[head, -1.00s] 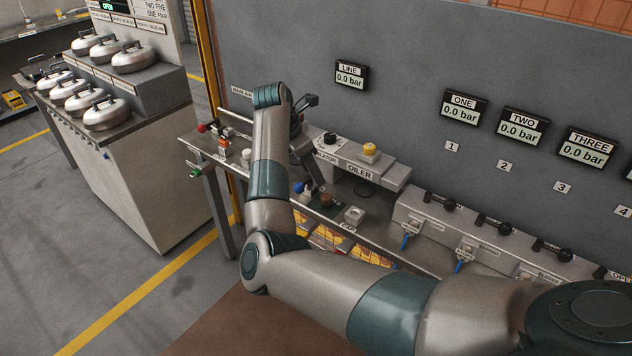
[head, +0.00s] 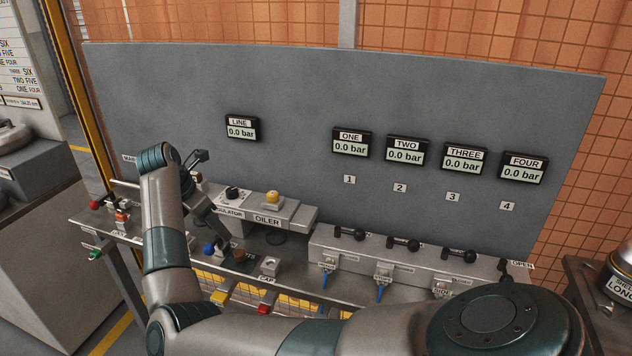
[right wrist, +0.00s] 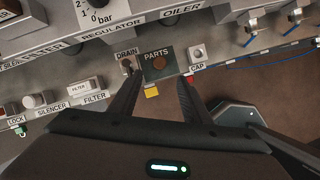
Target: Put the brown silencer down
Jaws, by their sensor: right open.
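The brown silencer (right wrist: 160,62) sits on the dark square marked PARTS (right wrist: 152,52) in the right wrist view. It shows as a small brown round piece in the head view (head: 239,256). My right gripper (right wrist: 158,80) is open. Its two fingers stand apart on the near side of the silencer, with nothing between them. In the head view the right forearm hides part of the bench. My left gripper is in neither view.
A white cap fitting (head: 269,263) stands right of the silencer, and a blue knob (head: 209,249) left of it. The regulator and oiler block (head: 290,217) stands behind. A row of black-handled valves (head: 403,243) extends right. The grey gauge panel (head: 300,90) closes off the back.

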